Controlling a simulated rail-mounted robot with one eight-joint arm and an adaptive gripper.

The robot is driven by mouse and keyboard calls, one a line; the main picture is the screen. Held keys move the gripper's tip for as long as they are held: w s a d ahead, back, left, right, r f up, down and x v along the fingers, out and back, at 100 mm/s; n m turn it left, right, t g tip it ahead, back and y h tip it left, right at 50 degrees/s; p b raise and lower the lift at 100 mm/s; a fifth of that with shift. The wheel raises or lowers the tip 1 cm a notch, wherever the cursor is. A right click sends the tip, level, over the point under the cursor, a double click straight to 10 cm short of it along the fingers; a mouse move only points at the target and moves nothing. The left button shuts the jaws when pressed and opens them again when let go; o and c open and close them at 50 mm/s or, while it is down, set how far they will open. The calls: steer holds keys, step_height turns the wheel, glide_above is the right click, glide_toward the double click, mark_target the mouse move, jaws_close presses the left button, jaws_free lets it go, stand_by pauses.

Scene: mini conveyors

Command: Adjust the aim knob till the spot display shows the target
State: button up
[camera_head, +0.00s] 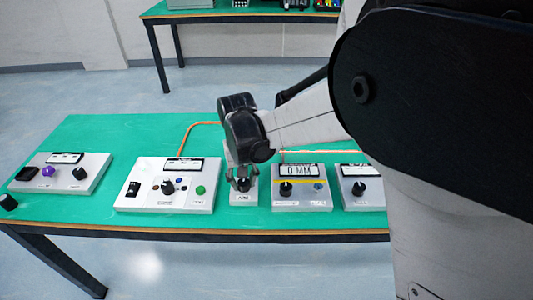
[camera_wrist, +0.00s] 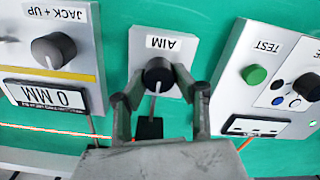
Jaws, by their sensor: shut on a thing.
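The small grey AIM box (camera_head: 237,198) stands on the green table, and its black aim knob (camera_wrist: 157,74) shows in the wrist view. My gripper (camera_head: 242,184) reaches down over the box with its fingers shut on the knob. In the wrist view the fingers (camera_wrist: 156,88) lie on either side of the knob. A display (camera_head: 299,170) on the box to the right in the head view reads "0 MM"; it also shows upside down in the wrist view (camera_wrist: 50,96). I cannot read a spot or target mark on any display.
Beside the AIM box are a panel with a green TEST button (camera_head: 200,190) on the left and the JACK + UP box (camera_head: 313,205) on the right. A further box with a black knob (camera_head: 359,188) stands partly behind my arm. An orange cable (camera_head: 186,137) runs behind.

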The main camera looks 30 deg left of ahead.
mark_target(241, 182)
steer(key=shift+n, duration=0.3)
steer(key=n, duration=0.3)
steer(key=shift+b, duration=0.3)
steer(key=shift+s+a+n, duration=0.1)
steer(key=shift+s+n, duration=0.05)
steer(key=shift+n, duration=1.95)
steer(key=o, duration=1.1)
steer(key=shift+o, duration=0.2)
steer(key=shift+r, duration=0.1)
step_height(241, 182, up, 12)
steer(key=shift+s, duration=0.15)
